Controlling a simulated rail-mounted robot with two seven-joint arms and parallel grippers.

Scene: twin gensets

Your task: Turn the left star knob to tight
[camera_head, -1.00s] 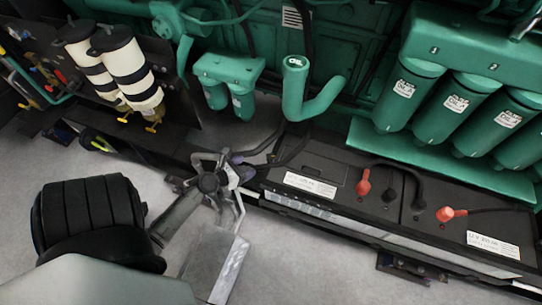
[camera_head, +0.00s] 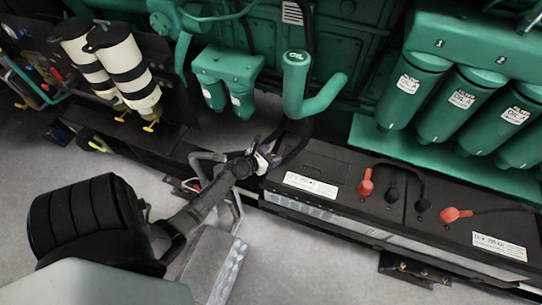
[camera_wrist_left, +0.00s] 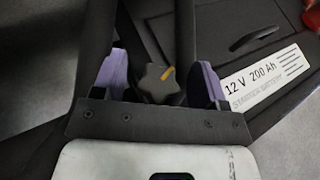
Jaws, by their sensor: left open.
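My left gripper (camera_wrist_left: 158,72) is open, with one purple finger on each side of the knob. In the head view my left gripper (camera_head: 266,160) is at the left end of the battery box, below the green oil filler. The knob cannot be made out there, behind the gripper and wrist. My right gripper is in neither view.
A black battery (camera_head: 335,172) with red and black terminals lies right of the gripper; its label (camera_wrist_left: 268,82) reads 12 V 200 Ah. Dark cables run close beside the gripper. Green oil filters (camera_head: 405,92) and two striped canisters (camera_head: 124,67) stand behind. The grey floor in front is open.

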